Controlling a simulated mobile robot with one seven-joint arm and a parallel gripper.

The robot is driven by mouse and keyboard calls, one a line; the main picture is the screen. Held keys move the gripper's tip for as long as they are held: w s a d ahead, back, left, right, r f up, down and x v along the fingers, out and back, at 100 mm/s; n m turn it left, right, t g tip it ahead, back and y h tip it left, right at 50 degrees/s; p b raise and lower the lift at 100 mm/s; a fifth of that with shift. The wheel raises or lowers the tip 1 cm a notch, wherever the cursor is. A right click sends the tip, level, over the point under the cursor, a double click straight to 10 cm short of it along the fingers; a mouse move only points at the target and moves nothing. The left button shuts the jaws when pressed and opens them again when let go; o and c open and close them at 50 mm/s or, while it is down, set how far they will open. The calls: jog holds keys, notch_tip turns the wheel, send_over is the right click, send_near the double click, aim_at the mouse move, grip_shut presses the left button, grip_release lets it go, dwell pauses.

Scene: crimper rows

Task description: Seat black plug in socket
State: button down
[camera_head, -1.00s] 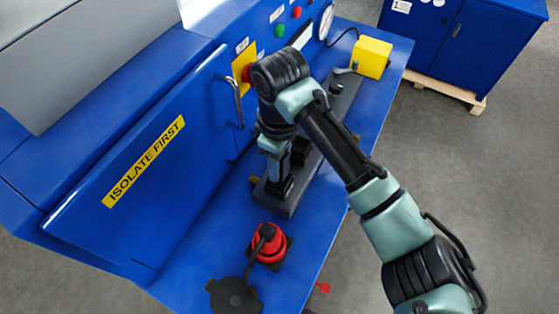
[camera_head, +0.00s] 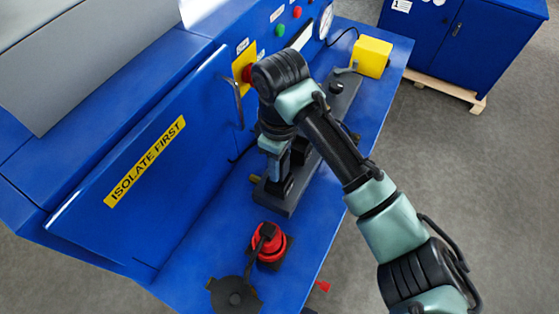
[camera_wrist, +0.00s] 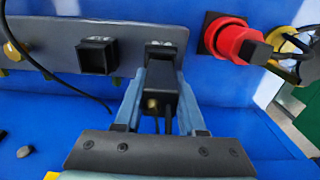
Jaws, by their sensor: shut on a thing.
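My gripper (camera_wrist: 160,82) is shut on the black plug (camera_wrist: 158,98), with one finger along each side of it. Dark leads trail from the plug toward the wrist. The plug's front end is at the right-hand socket of the grey strip (camera_wrist: 60,45), under a small label; how deep it sits is hidden. A second square black socket (camera_wrist: 97,57) to its left is empty. In the head view my gripper (camera_head: 276,172) points down at the near end of the dark strip (camera_head: 272,203), and the plug is mostly hidden by my arm.
A yellow box (camera_head: 372,57) is at the far end. The blue door (camera_head: 150,165) stands left.

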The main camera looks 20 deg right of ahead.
jog(key=shift+f+b, duration=0.55)
jog(key=shift+f, duration=0.6)
jog(key=shift+c, duration=2.1)
grip_release()
notch_tip(320, 180, up, 13)
